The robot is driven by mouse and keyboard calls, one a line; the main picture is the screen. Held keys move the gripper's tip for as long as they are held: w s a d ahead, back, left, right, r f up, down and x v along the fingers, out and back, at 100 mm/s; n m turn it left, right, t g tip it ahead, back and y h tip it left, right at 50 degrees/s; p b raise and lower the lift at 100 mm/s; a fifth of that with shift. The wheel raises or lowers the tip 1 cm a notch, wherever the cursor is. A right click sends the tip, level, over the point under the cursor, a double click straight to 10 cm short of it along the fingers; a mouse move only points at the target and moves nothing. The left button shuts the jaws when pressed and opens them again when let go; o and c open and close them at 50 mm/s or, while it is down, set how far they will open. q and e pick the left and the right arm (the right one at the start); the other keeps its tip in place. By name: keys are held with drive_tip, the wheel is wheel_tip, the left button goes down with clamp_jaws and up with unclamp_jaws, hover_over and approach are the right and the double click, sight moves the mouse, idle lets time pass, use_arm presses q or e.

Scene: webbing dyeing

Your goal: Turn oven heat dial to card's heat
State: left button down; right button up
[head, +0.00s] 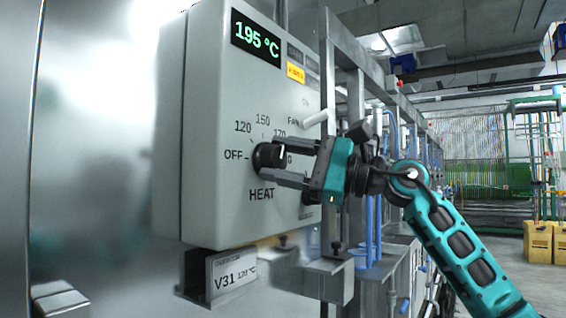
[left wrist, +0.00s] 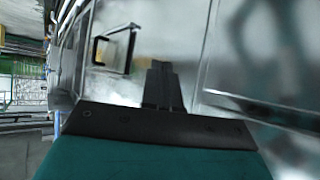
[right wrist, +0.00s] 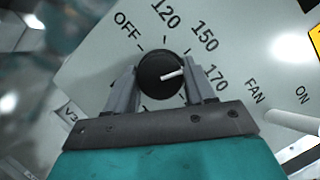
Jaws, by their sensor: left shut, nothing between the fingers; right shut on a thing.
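The black heat dial (head: 268,157) is on the front of the grey control box (head: 215,205), above the word HEAT. It also shows in the right wrist view (right wrist: 155,72), where its white pointer points right, near the 170 mark. My right gripper (head: 277,167) is shut on the dial, one finger on each side (right wrist: 160,88). The card (head: 231,280) below the box reads V31 and a small temperature starting with 1; its middle digit is hard to read. My left gripper (left wrist: 162,75) is shut and empty, and out of the head view.
The green display (head: 256,38) on the box reads 195 °C. A white fan lever (head: 318,119) sticks out right of the heat dial, close to my right gripper. A shiny steel panel (head: 95,150) stands left of the box. A black handle frame (left wrist: 128,50) is near my left gripper.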

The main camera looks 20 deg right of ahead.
drive_tip(key=n+g+p, duration=0.1)
drive_tip(key=n, duration=0.2)
drive_tip(key=shift+r+h, duration=0.2)
drive_tip(key=shift+h, duration=0.1)
drive_tip(key=shift+n+p, duration=0.35)
drive_tip(key=shift+n, duration=0.55)
drive_tip(key=n+g+h+p, duration=0.1)
drive_tip(key=n, duration=0.2)
drive_tip(key=shift+r+h+p, duration=0.1)
drive_tip(key=shift+h+p, duration=0.25)
drive_tip(key=shift+h, duration=0.05)
drive_tip(key=shift+n+h+p, duration=0.3)
drive_tip(key=shift+n, duration=0.6)
drive_tip(key=shift+n+h+p, duration=0.3)
drive_tip(key=shift+n+p, duration=0.05)
drive_tip(key=shift+n, duration=0.35)
use_arm(q)
drive_tip(key=shift+s+a+r+y, duration=0.15)
drive_tip(key=shift+s+a+r, duration=0.15)
drive_tip(key=shift+a+r, duration=0.3)
drive_tip(key=shift+s+a+r+y, duration=0.15)
drive_tip(key=shift+s+a+r, duration=0.15)
drive_tip(key=shift+a, duration=0.35)
use_arm(e)
drive_tip(key=shift+n+h, duration=0.3)
drive_tip(key=shift+n, duration=0.1)
drive_tip(key=o, duration=1)
